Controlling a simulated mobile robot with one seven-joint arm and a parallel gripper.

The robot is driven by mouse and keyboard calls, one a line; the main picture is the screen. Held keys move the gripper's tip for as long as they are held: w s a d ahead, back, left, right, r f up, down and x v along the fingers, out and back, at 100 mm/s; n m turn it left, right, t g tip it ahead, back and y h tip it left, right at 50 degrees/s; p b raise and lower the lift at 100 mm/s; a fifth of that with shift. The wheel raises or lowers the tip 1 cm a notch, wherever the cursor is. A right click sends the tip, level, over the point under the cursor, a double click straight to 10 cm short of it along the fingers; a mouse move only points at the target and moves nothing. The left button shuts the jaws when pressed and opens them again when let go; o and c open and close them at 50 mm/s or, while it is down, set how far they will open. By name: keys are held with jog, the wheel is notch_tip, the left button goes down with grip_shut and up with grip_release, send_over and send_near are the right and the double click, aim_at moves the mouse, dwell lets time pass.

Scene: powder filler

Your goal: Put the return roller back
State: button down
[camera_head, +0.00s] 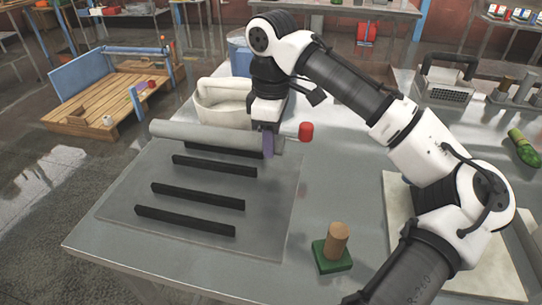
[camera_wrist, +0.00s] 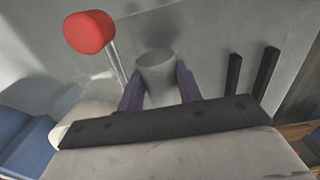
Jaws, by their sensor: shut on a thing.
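The return roller (camera_head: 205,134) is a long light-grey cylinder lying level across the back of a grey plate with black bars. My gripper (camera_head: 268,143) points down at its right end, with purple fingers. In the wrist view the fingers (camera_wrist: 160,88) are on both sides of a grey round piece (camera_wrist: 156,68), which appears to be the roller's end. My gripper is shut on it. I cannot tell whether the roller touches the plate or hangs just above it. A red knob (camera_head: 305,131) on a thin metal rod is just right of my gripper; it also shows in the wrist view (camera_wrist: 89,32).
The grey plate (camera_head: 270,205) carries several black bars (camera_head: 185,220). A cream container (camera_head: 224,100) stands close behind the roller. A green block with a brown cylinder (camera_head: 335,243) stands at the front of the table. A metal box with a handle (camera_head: 446,85) is at the back right.

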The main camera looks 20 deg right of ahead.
aim_at(271, 169)
jog(key=shift+f, duration=2.45)
jog(key=c, duration=1.2)
grip_release()
jog(key=shift+f, duration=0.1)
jog(key=shift+c, duration=0.2)
notch_tip(271, 169, up, 12)
jog(key=shift+r, duration=0.1)
